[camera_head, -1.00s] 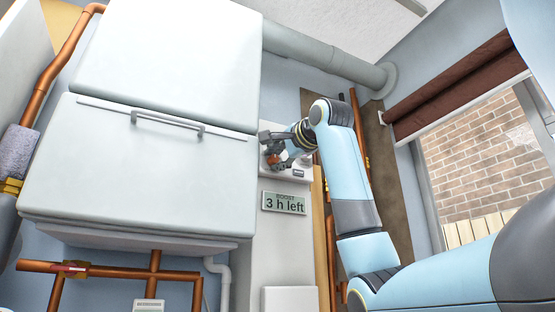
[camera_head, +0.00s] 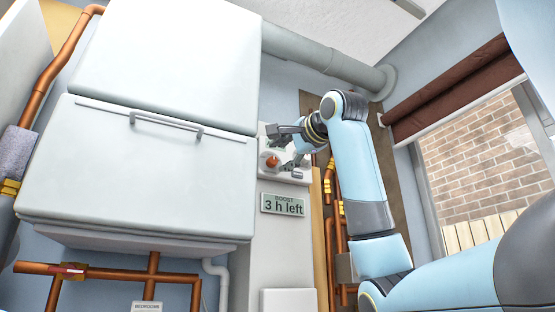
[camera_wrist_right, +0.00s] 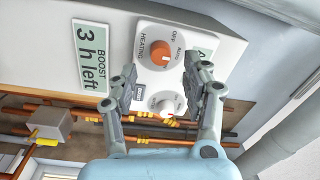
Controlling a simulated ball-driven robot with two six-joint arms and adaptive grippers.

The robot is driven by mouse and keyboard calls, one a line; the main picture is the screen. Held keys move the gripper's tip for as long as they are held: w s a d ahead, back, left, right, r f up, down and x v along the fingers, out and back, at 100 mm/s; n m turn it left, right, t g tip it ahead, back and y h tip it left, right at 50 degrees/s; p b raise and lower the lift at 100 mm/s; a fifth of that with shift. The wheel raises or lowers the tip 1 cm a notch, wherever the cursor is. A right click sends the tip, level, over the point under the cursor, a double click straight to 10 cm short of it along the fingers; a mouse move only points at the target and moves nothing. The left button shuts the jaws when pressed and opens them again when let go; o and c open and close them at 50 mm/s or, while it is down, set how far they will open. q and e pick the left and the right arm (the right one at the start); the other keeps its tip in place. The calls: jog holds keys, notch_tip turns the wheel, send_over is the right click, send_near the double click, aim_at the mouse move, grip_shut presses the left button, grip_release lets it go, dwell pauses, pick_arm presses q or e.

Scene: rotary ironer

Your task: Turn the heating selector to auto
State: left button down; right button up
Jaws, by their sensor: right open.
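The heating selector is an orange knob (camera_wrist_right: 161,55) on a white panel marked HEATING, OFF and AUTO. It also shows in the head view (camera_head: 272,160). Which mark the knob points at is too small to tell surely. My right gripper (camera_wrist_right: 165,84) is open and empty, with its fingers spread below the orange knob in the wrist view. In the head view my right gripper (camera_head: 288,148) is at the panel, beside the orange knob and apart from it. My left gripper is not in view.
A smaller white knob (camera_wrist_right: 166,103) sits on the same panel, between my fingers in the wrist view. A display (camera_head: 284,204) reading "BOOST 3 h left" is under the panel. A big white cabinet (camera_head: 140,170) stands left; copper pipes (camera_head: 330,190) run at right.

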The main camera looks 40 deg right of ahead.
jog(key=v, duration=0.8)
jog(key=shift+f, duration=0.1)
